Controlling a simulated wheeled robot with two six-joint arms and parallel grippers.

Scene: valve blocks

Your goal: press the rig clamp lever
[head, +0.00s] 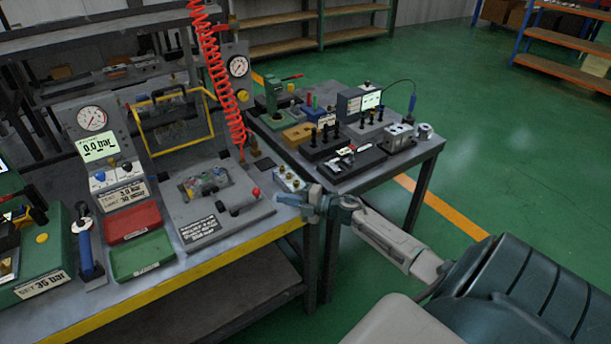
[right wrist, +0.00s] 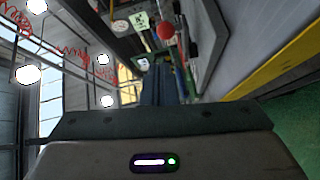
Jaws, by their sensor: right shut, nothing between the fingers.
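The rig is a grey plate (head: 195,220) on the workbench with a valve block (head: 207,183) on it. A lever with a red ball knob (head: 256,192) stands at the plate's right side. I take it for the clamp lever. My left gripper is not in view.
A block with brass fittings (head: 292,180) lies close behind my right gripper. A red coiled hose (head: 222,80) hangs over the bench. Red (head: 132,221) and green (head: 141,254) trays stand left of the rig. A second table (head: 375,180) with tools stands behind. The gauge display (head: 100,146) reads 0.0 bar.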

